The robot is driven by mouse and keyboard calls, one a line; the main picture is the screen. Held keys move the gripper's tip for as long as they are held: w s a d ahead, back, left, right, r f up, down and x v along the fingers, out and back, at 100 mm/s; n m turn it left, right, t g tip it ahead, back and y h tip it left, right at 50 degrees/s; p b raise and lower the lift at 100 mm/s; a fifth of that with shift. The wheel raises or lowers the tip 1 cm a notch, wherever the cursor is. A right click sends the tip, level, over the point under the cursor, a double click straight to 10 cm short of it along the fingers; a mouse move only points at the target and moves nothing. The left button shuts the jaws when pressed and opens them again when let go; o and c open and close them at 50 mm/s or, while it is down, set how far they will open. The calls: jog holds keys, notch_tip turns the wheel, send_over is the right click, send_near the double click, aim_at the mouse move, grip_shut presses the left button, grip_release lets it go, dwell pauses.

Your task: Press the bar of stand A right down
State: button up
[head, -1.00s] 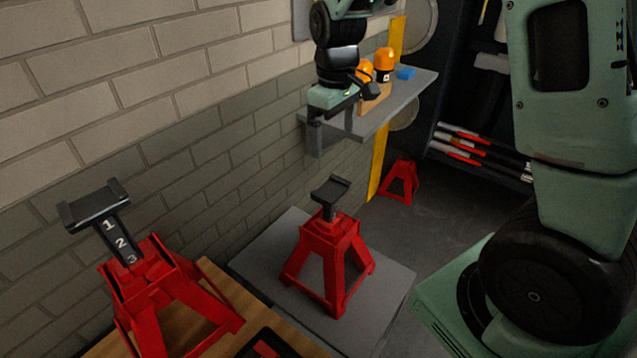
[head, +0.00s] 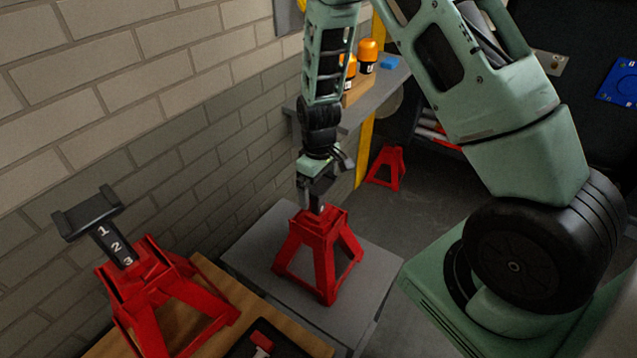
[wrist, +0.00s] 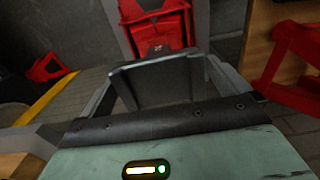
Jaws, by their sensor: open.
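A red jack stand (head: 318,240) stands on a grey platform in the middle of the head view. My gripper (head: 316,186) is directly above it, pointing down and open. The gripper hides most of that stand's dark bar and its top saddle, so I cannot tell whether they touch. In the wrist view, the open jaws (wrist: 165,85) frame a grey area, with a red stand (wrist: 155,25) just beyond them. A small mark on that stand is too blurred to read. Another red stand (head: 160,295) at the left has a raised black bar (head: 113,243) numbered 1, 2, 3.
The grey platform (head: 260,245) adjoins a wooden top (head: 213,272) holding a black tray (head: 272,345). A brick wall (head: 180,110) runs along the left. A wall shelf (head: 385,85) carries orange-capped bottles (head: 367,55). A smaller red stand (head: 386,168) is on the floor behind.

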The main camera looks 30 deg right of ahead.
aim_at(319, 216)
jog(key=shift+f, duration=0.15)
jog(key=c, duration=1.3)
notch_tip(319, 216, down, 5)
jog(key=b, duration=0.4)
jog(key=shift+s, duration=0.1)
jog(key=o, duration=1.3)
